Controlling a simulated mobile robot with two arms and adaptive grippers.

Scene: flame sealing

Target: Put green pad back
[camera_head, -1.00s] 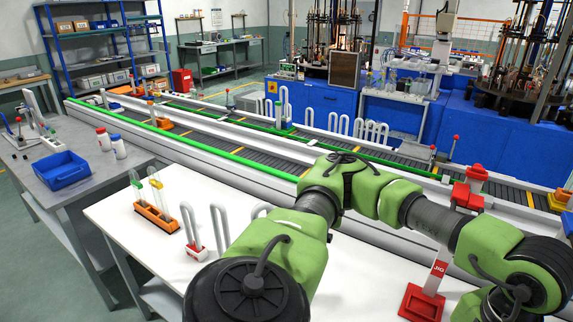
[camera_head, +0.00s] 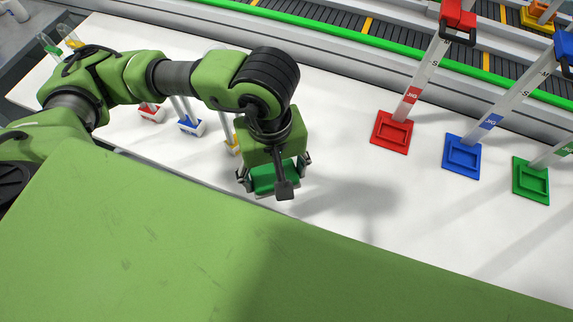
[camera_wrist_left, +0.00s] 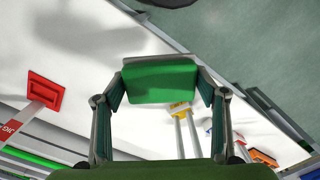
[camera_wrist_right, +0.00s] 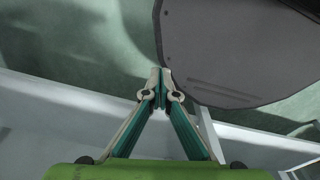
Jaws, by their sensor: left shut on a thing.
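The green pad (camera_head: 275,178) is held between the fingers of my left gripper (camera_head: 272,184), above the white table near its front edge. In the left wrist view, the pad (camera_wrist_left: 160,82) shows as a green block between both fingers (camera_wrist_left: 161,86). A green jig base (camera_head: 531,180) with a recessed square and a clear upright lies on the table at the far right, apart from the pad. My right gripper (camera_wrist_right: 161,84) shows only in its wrist view, its fingertips together with nothing visible between them.
A red jig base (camera_head: 392,132) and a blue one (camera_head: 461,157) stand left of the green base. The table between the pad and the red base is clear.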

